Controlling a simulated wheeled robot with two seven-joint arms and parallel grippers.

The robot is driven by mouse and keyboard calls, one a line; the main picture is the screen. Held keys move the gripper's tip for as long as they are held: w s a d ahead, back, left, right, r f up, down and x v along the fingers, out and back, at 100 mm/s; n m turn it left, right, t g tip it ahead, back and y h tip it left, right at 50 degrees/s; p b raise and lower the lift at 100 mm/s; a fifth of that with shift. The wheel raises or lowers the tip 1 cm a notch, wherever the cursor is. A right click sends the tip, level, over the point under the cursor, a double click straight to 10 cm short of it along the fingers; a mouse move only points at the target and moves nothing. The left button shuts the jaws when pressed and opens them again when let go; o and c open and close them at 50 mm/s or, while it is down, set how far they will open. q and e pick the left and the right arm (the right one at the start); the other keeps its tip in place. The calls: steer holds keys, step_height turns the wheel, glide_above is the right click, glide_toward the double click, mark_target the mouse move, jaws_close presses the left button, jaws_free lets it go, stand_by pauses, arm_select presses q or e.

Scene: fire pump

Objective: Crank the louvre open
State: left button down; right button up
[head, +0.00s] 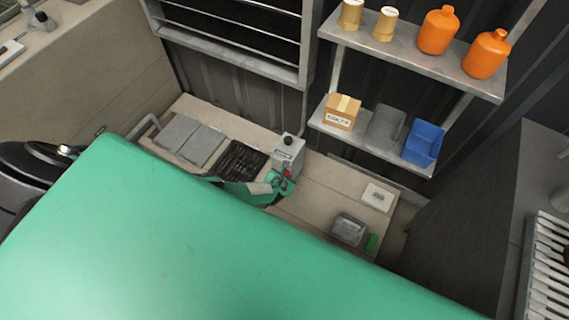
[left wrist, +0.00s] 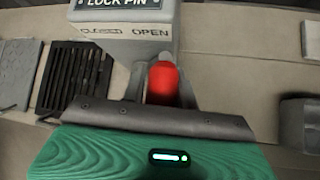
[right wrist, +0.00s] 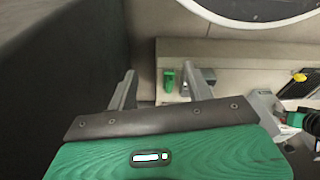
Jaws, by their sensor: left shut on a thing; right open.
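The grey crank box (head: 289,150) stands on the bench below the slatted louvre (head: 240,28) and has a black knob on top. The left wrist view shows its "LOCK PIN" label (left wrist: 124,4) and "CLOSED" and "OPEN" marks. My left gripper (head: 283,181) is shut on the red crank handle (left wrist: 162,82), which sits between its fingers at the box's front. The crank arm is mostly hidden. My right gripper (right wrist: 160,88) is open and empty, apart from the bench.
A black grate (head: 240,160) and grey plates (head: 188,140) lie left of the box. A grey bin (head: 348,229), a green block (head: 373,242) and a white plate (head: 378,197) are to the right. Shelves (head: 410,50) with orange bottles (head: 438,30) overhang the bench. My green arm covers the foreground.

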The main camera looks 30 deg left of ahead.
arm_select(q)
steer(key=shift+s+d+f, duration=0.15)
steer(key=shift+d+f, duration=0.05)
steer(key=shift+d, duration=0.45)
steer(key=c, duration=1.3)
jaws_free()
steer(key=shift+o, duration=0.8)
steer(key=shift+f, duration=0.1)
steer(key=shift+a+r, duration=0.2)
steer(key=shift+a, duration=0.1)
steer(key=p+v, duration=0.2)
steer(key=shift+s+d+r+p, duration=0.15)
steer(key=shift+s+r+p, duration=0.15)
steer(key=shift+p, duration=0.1)
steer(key=s+d+p, duration=0.1)
steer(key=s+d, duration=0.1)
steer(key=s, duration=0.9)
steer(key=shift+s+p, duration=0.35)
steer(key=shift+p, duration=0.05)
arm_select(e)
steer(key=s+d+f, duration=0.3)
steer(key=s+f, duration=0.3)
steer(key=f, duration=0.5)
steer(key=shift+s+f, duration=0.25)
steer(key=shift+s, duration=0.1)
arm_select(q)
steer(key=shift+f, duration=0.1)
